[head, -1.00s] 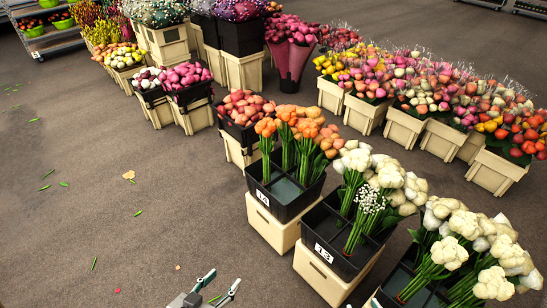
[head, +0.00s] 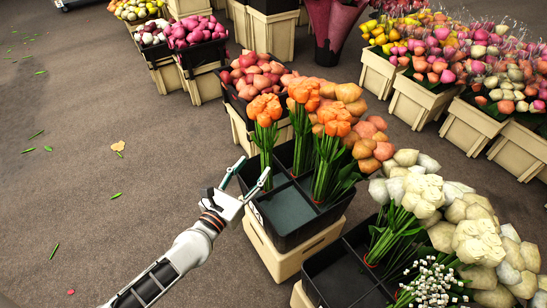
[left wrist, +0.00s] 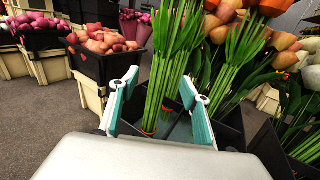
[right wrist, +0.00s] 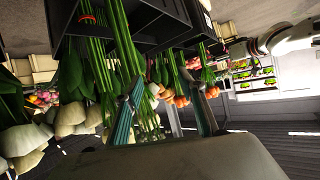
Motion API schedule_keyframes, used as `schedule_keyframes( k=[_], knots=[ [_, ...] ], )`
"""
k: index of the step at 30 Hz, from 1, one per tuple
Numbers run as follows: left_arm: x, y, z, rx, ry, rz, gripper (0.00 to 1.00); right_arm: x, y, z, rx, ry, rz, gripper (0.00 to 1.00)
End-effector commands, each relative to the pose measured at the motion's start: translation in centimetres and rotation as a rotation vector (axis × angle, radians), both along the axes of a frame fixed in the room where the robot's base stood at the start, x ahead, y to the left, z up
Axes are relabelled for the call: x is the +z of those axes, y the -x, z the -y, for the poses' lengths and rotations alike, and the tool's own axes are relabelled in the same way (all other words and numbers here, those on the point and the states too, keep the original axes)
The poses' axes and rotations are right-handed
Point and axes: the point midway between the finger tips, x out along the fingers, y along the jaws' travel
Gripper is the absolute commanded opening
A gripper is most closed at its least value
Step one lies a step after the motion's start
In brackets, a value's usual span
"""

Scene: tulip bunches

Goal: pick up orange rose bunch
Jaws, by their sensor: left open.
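Several orange rose bunches with green stems stand in a black divided bucket (head: 318,224) in the head view. The left orange bunch (head: 265,112), a middle one (head: 303,95) and a front one (head: 333,122) show there. My left gripper (head: 253,168) is open and empty at the bucket's near left edge. In the left wrist view, green stems (left wrist: 170,80) of an orange bunch stand ahead, in line with the gap between the open fingers (left wrist: 160,88). Its blossoms are cut off at the top there. My right gripper (right wrist: 166,103) shows only in the right wrist view, fingers apart.
A bucket of pink-red blooms (head: 253,75) stands behind the orange ones. More flower crates (head: 410,100) line the right.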

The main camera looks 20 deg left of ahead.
Motion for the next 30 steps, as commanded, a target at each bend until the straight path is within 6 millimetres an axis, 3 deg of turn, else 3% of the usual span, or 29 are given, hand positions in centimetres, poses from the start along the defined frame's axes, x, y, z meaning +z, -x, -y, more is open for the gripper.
schedule_keyframes(
  k=[18, 28, 30],
  knots=[
    [0.2, -7.1, 1.3, 0.003, 0.013, 0.002, 0.47, -0.2, 0.2, -0.7, -0.011, -0.051, -0.011, 0.40],
    [0.3, -7.7, 1.4, 0.001, 0.013, 0.003, 0.47, 0.0, 0.2, -0.9, -0.013, -0.064, -0.009, 0.40],
    [0.3, -7.7, 1.4, 0.002, 0.013, 0.003, 0.29, 0.0, 0.2, -0.9, -0.013, -0.064, -0.009, 0.40]
  ],
)
